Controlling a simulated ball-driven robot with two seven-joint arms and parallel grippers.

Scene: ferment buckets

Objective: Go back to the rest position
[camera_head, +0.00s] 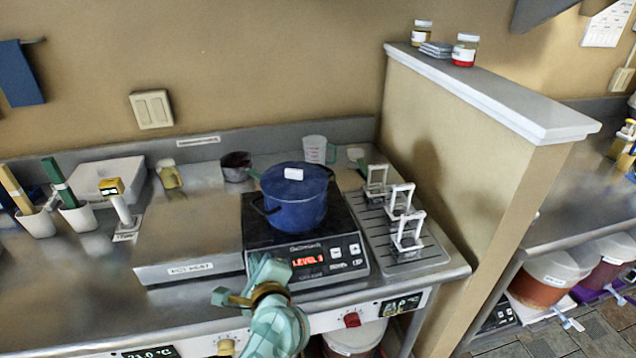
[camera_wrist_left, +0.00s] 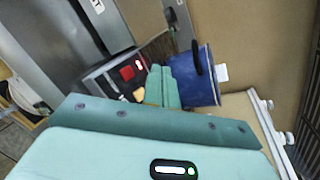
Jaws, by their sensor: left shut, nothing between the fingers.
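My left gripper (camera_head: 266,270) is teal, shut and empty. In the head view it is at the front edge of the counter, just in front of the hot plate (camera_head: 262,232). In the left wrist view its closed fingers (camera_wrist_left: 163,84) point toward the hot plate's control panel (camera_wrist_left: 125,78) and a blue pot. The blue lidded pot (camera_head: 296,205) stands on the hot plate, whose red display reads LEVEL with a digit I cannot read surely. The pot also shows in the left wrist view (camera_wrist_left: 207,80). My right gripper is in neither view.
A metal rack (camera_head: 408,255) with several white-framed holders stands right of the hot plate, beside a partition wall (camera_head: 480,160). A low metal plate labelled HOT HEAT or similar (camera_head: 190,270) lies to the left. Knobs (camera_head: 352,320) line the counter front. Buckets (camera_head: 550,275) sit beneath the right counter.

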